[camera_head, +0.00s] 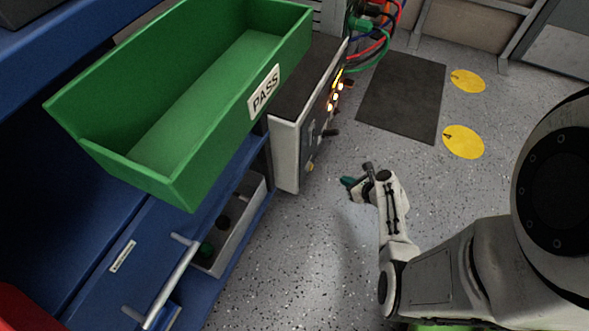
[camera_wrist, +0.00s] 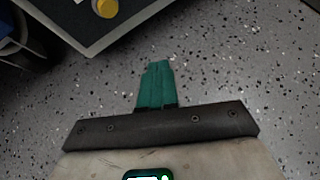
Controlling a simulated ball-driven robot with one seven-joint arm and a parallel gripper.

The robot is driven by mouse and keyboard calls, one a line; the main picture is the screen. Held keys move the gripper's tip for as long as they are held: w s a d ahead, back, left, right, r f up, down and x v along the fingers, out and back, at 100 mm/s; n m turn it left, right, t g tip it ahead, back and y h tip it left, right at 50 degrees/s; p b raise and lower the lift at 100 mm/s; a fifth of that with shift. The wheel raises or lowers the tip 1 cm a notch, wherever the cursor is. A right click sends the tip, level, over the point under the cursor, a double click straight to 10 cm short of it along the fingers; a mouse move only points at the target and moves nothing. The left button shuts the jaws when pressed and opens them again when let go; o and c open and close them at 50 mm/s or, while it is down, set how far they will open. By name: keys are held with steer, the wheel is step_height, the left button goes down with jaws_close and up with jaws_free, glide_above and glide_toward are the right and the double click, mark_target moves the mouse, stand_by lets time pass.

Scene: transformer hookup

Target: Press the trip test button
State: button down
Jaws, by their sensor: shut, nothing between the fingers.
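A grey cabinet (camera_head: 287,150) stands right of the green bin, its front panel seen at a steep angle. A small yellow knob or button (camera_head: 310,167) sits low on that panel. In the wrist view a round yellow button (camera_wrist: 105,8) shows at the top left, on a dark panel (camera_wrist: 85,32) with a pale edge. No label on it can be read. My gripper (camera_head: 347,182) has green fingers and is shut and empty. It is in front of the panel, to its right in the head view and apart from it. The fingertips (camera_wrist: 157,66) are below and right of the yellow button in the wrist view.
A green bin marked PASS (camera_head: 285,45) stands left of the cabinet, above blue drawers (camera_head: 120,255) with protruding handles. Lit lamps (camera_head: 335,97) and coloured cables (camera_head: 380,45) are on the panel's far part. A dark mat (camera_head: 402,97) and yellow floor discs (camera_head: 463,142) lie beyond. Speckled floor around my gripper is clear.

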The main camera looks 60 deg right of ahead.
mark_target(311, 167)
steer(key=shift+w, duration=0.1)
stand_by(0.3)
steer(key=w, duration=0.8)
steer(key=shift+w+a, duration=0.3)
steer(key=shift+a, duration=0.05)
steer(key=shift+w, duration=0.1)
stand_by(1.8)
steer(key=shift+w+p, duration=0.35)
steer(key=shift+p, duration=0.05)
steer(key=shift+w, duration=0.45)
stand_by(0.8)
steer(key=shift+s, duration=0.85)
